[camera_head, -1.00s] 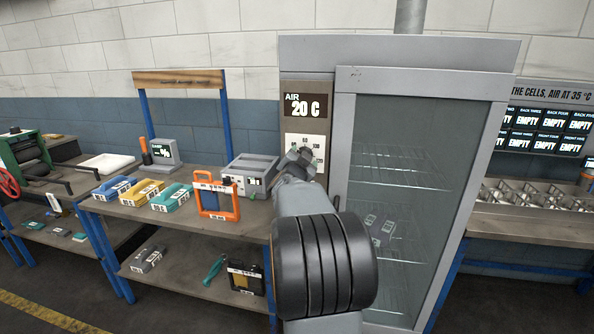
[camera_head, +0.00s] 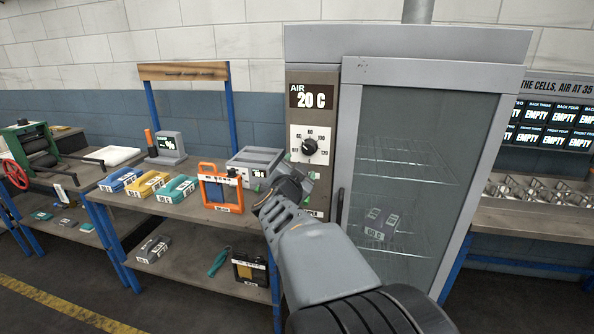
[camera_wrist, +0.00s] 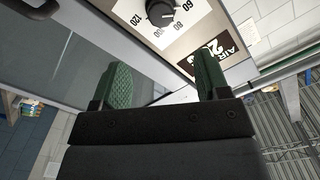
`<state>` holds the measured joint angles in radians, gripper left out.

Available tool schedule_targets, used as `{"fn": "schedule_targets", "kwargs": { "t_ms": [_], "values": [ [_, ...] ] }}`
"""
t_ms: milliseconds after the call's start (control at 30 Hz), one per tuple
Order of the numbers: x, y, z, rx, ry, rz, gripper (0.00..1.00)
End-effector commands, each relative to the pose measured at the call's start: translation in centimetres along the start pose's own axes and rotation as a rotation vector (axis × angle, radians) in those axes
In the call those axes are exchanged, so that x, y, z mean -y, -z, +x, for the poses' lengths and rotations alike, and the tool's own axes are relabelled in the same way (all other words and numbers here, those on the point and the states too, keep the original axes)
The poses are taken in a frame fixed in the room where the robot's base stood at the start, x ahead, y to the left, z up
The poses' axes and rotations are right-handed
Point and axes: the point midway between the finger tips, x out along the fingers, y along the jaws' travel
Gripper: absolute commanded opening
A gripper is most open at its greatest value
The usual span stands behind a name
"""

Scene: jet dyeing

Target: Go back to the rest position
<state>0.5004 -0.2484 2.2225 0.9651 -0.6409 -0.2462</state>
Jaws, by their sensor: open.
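My gripper (camera_head: 276,178) is in front of the left panel of a grey cabinet, below and left of its dial. In the wrist view my gripper (camera_wrist: 165,88) shows two green fingertips spread apart with nothing between them. The black dial (camera_head: 309,147) sits on a white scale plate, under a display reading AIR 20 C (camera_head: 311,97). The dial also shows in the wrist view (camera_wrist: 160,12), apart from the fingers. My arm hides the lower part of the cabinet's panel and door.
The cabinet's glass door (camera_head: 410,170) is shut, with small labelled items on a rack inside. A workbench (camera_head: 180,208) at left holds blue, yellow and teal boxes, an orange-framed item (camera_head: 220,188) and a grey instrument (camera_head: 254,163). A bench with metal cells stands at right.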

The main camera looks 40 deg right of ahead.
Motion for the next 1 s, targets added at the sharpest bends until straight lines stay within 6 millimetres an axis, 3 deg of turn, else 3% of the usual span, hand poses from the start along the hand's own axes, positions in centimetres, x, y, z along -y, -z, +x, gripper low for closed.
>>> {"fn": "schedule_targets", "kwargs": {
  "t_ms": [467,567,667,767,833,1000],
  "values": [
    [0.0,0.0,0.0,0.003,0.001,0.005,0.69],
    [0.3,-0.9,0.0,0.053,0.018,0.012,0.69],
    [1.1,-3.6,-0.4,0.191,0.074,-0.018,0.69],
    [1.5,-7.8,-2.3,0.417,0.152,-0.098,0.69],
    [2.0,-11.0,-5.2,0.607,0.216,-0.184,0.69],
    [0.9,-16.7,-14.7,1.056,0.329,-0.472,0.69]
  ]
}}
